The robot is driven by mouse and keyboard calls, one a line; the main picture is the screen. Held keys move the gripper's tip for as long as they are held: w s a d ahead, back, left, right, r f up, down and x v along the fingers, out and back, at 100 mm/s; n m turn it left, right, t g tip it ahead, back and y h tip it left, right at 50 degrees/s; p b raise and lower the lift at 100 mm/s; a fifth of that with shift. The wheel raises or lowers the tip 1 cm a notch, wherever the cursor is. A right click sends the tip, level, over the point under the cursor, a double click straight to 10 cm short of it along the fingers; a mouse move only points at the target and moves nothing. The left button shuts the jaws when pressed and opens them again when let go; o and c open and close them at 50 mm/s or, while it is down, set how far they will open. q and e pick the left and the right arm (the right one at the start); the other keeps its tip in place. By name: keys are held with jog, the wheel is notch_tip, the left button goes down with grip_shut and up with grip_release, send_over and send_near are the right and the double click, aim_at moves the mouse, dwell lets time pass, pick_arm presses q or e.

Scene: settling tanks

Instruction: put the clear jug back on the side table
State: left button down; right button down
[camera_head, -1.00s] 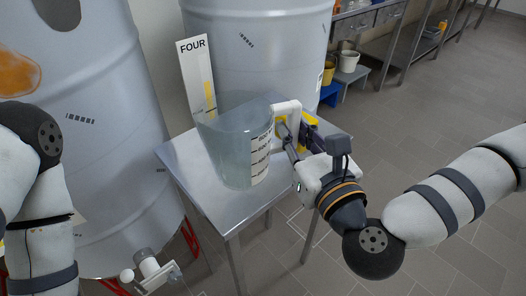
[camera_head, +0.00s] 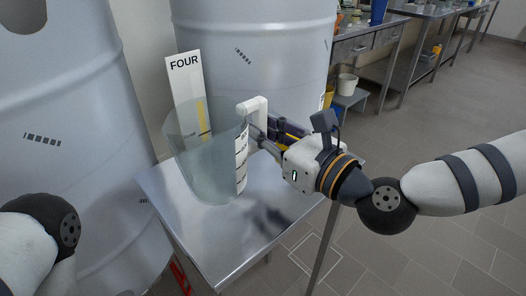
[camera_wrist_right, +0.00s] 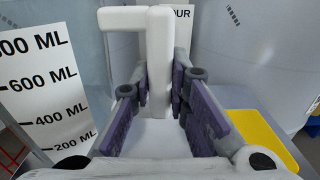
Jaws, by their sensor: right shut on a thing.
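The clear jug (camera_head: 208,160) is upright or nearly so over the grey metal side table (camera_head: 215,255). I cannot tell whether its base touches the top. A white scale strip with black marks runs down its side, and it also shows in the right wrist view (camera_wrist_right: 45,95). My right gripper (camera_head: 262,132) comes in from the right and is shut on the jug's white handle (camera_head: 252,106). In the right wrist view, the handle (camera_wrist_right: 160,60) stands between the purple finger pads (camera_wrist_right: 165,95). Only part of my left arm shows; its gripper is out of view.
A white sign reading FOUR (camera_head: 186,75) stands behind the jug. Large grey tanks stand at the left (camera_head: 65,120) and behind the table (camera_head: 265,60). Steel benches (camera_head: 400,65) and a white bucket (camera_head: 347,84) are farther back. The table's front part is bare.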

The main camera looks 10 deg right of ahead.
jog(key=f, duration=0.1)
jog(key=w+f, duration=0.1)
jog(key=f, duration=0.2)
jog(key=shift+w+d+f+b, duration=0.1)
jog(key=shift+w+d+b, duration=0.05)
jog(key=shift+d+b, duration=0.2)
pick_arm(q)
jog(key=shift+s+f, duration=0.35)
jog(key=shift+f, duration=0.05)
pick_arm(e)
jog(key=shift+f, duration=0.15)
jog(key=shift+f, duration=0.25)
jog(key=c, duration=1.6)
grip_release()
pick_arm(q)
jog(key=shift+s+f, duration=0.1)
jog(key=shift+f, duration=0.05)
pick_arm(e)
jog(key=shift+o, duration=0.2)
jog(key=shift+r, duration=0.15)
